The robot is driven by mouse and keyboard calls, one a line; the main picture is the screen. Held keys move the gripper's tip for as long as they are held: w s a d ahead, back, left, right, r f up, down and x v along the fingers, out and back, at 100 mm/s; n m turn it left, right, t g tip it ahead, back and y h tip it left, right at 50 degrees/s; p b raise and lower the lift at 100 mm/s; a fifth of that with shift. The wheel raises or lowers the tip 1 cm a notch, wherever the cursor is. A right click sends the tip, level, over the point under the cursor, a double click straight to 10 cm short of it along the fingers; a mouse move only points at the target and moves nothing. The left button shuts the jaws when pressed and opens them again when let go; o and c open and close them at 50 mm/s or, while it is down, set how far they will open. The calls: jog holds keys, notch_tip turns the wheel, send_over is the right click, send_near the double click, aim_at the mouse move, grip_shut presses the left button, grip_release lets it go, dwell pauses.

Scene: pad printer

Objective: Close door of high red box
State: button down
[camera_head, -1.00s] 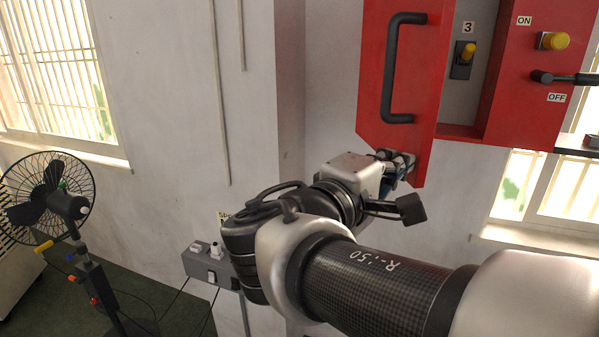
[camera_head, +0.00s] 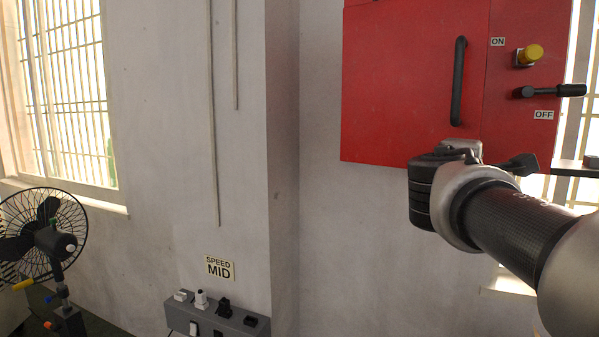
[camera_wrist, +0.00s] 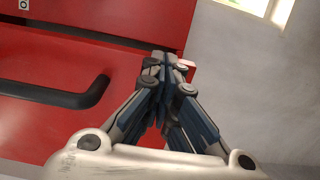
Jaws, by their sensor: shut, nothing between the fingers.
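The high red box (camera_head: 505,118) hangs on the wall at the upper right of the head view. Its red door (camera_head: 395,90) covers the compartment and lies about flush with the front panel. The black door handle (camera_head: 458,82) stands upright near the door's right edge. The handle also shows at the left of the wrist view (camera_wrist: 62,96), with a dark seam above it between door and panel. My gripper (camera_wrist: 165,62) is shut and empty, its tips at the door's lower corner by the seam.
A yellow knob (camera_head: 530,54) and a black lever (camera_head: 550,91) sit on the box's right panel, by ON and OFF labels. A grey switch box (camera_head: 215,320) is low on the wall. A fan (camera_head: 42,235) stands at the left.

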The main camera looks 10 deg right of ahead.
jog(key=shift+b+x, duration=0.55)
jog(key=shift+x, duration=2.4)
